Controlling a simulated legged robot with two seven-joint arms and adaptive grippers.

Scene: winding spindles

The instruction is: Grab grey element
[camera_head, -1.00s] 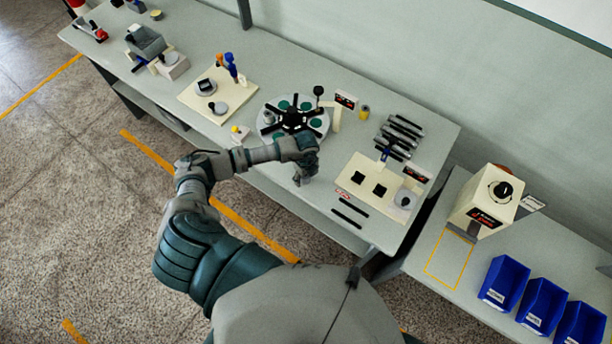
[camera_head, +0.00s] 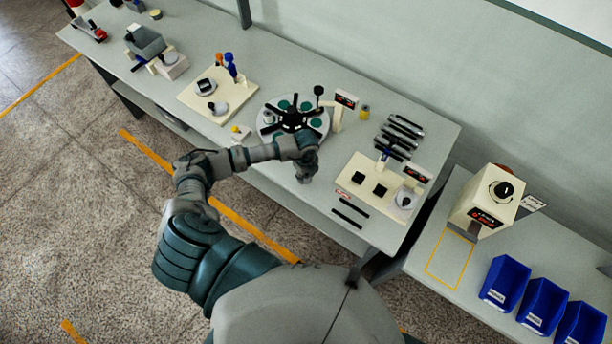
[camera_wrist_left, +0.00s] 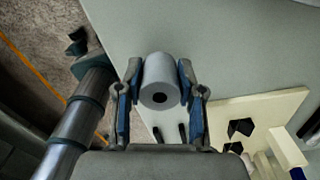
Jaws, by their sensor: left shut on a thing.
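The grey element is a short grey cylinder (camera_wrist_left: 160,82) with a dark hole in its end face. In the left wrist view it sits between the two blue-padded fingers of my left gripper, which is shut on it. In the head view my left gripper (camera_head: 305,172) is over the front part of the table, between the round station and the cream plate; the element is too small to make out there. I cannot tell whether the element touches the table. My right gripper is not in view.
A round station (camera_head: 268,122) with green discs stands behind the gripper. A cream plate (camera_head: 362,172) with black squares lies to the right, two black bars (camera_head: 350,212) in front of it. Several black rods (camera_head: 400,135) lie behind. Blue bins (camera_head: 505,282) stand on the right table.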

